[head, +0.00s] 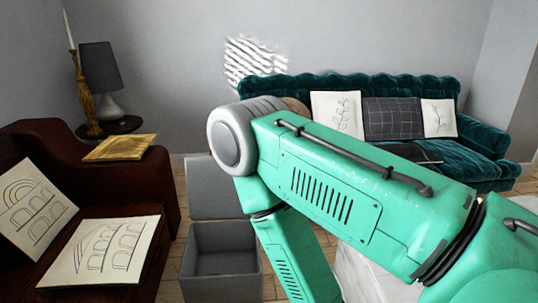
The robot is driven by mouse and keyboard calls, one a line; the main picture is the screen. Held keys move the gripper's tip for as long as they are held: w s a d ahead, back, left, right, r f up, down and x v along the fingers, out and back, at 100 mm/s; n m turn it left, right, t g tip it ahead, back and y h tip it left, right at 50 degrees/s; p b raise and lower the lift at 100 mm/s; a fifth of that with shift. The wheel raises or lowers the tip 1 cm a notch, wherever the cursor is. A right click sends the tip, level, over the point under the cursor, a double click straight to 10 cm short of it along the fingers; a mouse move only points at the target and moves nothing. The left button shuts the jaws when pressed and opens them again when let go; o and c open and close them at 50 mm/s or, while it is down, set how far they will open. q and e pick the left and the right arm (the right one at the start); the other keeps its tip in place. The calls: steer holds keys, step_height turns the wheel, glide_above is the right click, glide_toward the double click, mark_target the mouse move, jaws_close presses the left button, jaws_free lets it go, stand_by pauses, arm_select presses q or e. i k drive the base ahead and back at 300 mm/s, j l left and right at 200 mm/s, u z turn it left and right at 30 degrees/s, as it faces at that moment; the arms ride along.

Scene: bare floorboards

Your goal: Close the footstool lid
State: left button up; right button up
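The footstool is a grey open box (222,237) on the floor, left of the picture's middle. Its lid (207,200) stands raised at the back edge, and I can see into the box. The inside looks empty as far as it shows. My green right arm comes in from the right, and its lower part passes in front of the box's right side. The arm hides part of the lid's upper right and the box's right edge. Neither gripper is in view.
A dark red sofa (120,183) with cushions is on the left, near the box. A teal sofa (490,165) stands at the back right. A lamp (100,75) and a candlestick (82,95) stand at the back left. A white surface (368,280) shows below my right arm.

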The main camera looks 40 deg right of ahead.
mark_target(213, 193)
steer(key=z, duration=1)
steer(key=i+l, duration=0.1)
steer(key=i, duration=0.3)
steer(key=i+l, duration=0.1)
steer(key=i, duration=0.3)
